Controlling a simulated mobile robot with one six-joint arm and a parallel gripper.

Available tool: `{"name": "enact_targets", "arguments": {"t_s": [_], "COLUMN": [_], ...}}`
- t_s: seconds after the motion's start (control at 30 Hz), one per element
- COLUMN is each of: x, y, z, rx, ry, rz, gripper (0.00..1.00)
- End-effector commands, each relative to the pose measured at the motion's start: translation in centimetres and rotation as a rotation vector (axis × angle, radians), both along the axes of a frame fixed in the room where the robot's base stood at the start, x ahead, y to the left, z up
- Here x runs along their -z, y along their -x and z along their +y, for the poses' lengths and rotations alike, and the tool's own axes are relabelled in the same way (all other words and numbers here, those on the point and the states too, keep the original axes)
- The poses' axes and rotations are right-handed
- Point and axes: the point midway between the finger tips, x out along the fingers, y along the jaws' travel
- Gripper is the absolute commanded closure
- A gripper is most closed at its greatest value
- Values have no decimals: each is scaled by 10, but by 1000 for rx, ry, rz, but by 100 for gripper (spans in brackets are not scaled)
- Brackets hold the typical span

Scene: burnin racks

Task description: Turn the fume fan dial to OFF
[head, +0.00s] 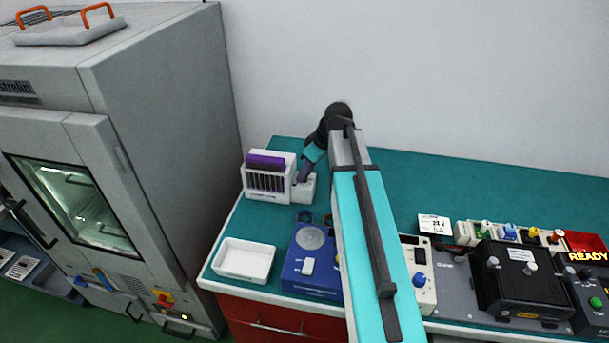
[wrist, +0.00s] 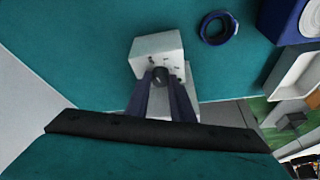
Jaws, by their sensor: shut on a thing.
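The fume fan (head: 284,187) is a white unit with dark slats and a purple block on top, at the left back of the teal bench. A low white box (head: 308,192) stands at its right side. In the wrist view, a white face (wrist: 150,45) with small dark marks carries the dark round dial (wrist: 158,73). My gripper (wrist: 160,77) is shut on the dial, one finger at each side. In the head view my gripper (head: 302,178) reaches down at the low box, and the dial is hidden. The marks are too small to read, so the dial's setting cannot be told.
A blue device with a round grey plate (head: 311,238) and a white tray (head: 243,260) stand in front. A dark blue ring (wrist: 216,27) lies near. A tall grey oven (head: 165,120) stands left. Test equipment (head: 520,280) fills the right; the back bench is clear.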

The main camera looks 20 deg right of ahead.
Motion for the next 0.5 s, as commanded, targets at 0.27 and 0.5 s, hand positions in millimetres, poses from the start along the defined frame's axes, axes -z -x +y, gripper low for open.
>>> {"name": "enact_targets", "arguments": {"t_s": [0.27,0.5], "x": [0,0], "y": [-2,-1], "z": [-1,-1], "rx": [-126,-160], "ry": [-1,0], "rz": [-1,0], "gripper": [100,100]}}
